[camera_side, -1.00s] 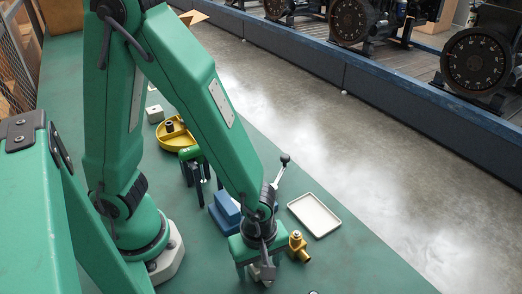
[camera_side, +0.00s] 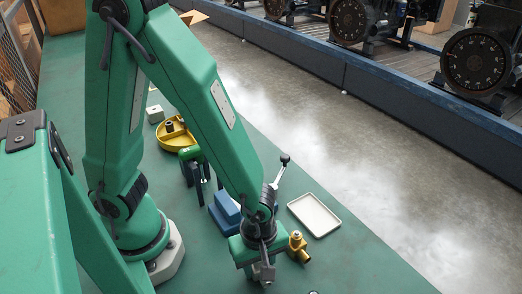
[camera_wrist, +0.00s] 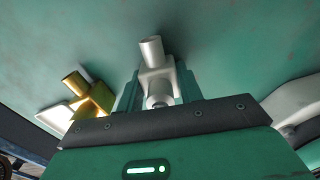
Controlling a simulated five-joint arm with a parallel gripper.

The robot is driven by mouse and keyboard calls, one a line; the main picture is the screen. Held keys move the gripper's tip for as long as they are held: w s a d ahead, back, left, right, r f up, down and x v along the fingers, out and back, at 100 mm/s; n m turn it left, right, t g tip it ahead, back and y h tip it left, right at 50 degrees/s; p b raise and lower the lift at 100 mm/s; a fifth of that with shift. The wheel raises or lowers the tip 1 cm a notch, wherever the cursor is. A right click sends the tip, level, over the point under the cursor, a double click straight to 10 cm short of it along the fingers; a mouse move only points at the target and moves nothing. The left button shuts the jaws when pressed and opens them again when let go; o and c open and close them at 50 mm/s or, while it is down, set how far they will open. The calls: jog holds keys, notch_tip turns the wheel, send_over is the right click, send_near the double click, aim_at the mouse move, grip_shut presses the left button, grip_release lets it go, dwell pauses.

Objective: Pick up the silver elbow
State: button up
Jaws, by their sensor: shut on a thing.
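The silver elbow (camera_wrist: 152,52) is in the middle of the wrist view, with one round tube end pointing away and another opening facing me. My gripper (camera_wrist: 158,88) is shut on it, with one green finger on each side. In the side view my gripper (camera_side: 264,272) points down low over the green bench, near the bottom edge. There the elbow is mostly hidden by the jaws, and I cannot tell whether it touches the bench.
A brass elbow (camera_side: 298,246) stands close to the right of my gripper. A white tray (camera_side: 314,215) lies beyond it. A blue block (camera_side: 225,211), a dark-legged green stand (camera_side: 190,164), a yellow dish (camera_side: 166,140) and a pale block (camera_side: 154,114) are farther back.

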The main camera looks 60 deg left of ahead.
jog(key=shift+r, duration=0.2)
jog(key=shift+r, duration=4.85)
jog(key=shift+w+a, duration=0.1)
jog(key=shift+w+a, duration=0.3)
jog(key=shift+a, duration=0.1)
jog(key=w+a+r+n, duration=0.1)
jog(key=w+a, duration=0.1)
jog(key=a, duration=0.6)
jog(key=w+a+r, duration=0.1)
jog(key=w+a, duration=0.2)
jog(key=a, duration=0.5)
jog(key=shift+r+n, duration=0.3)
jog(key=shift+n, duration=0.1)
jog(key=shift+f, duration=0.25)
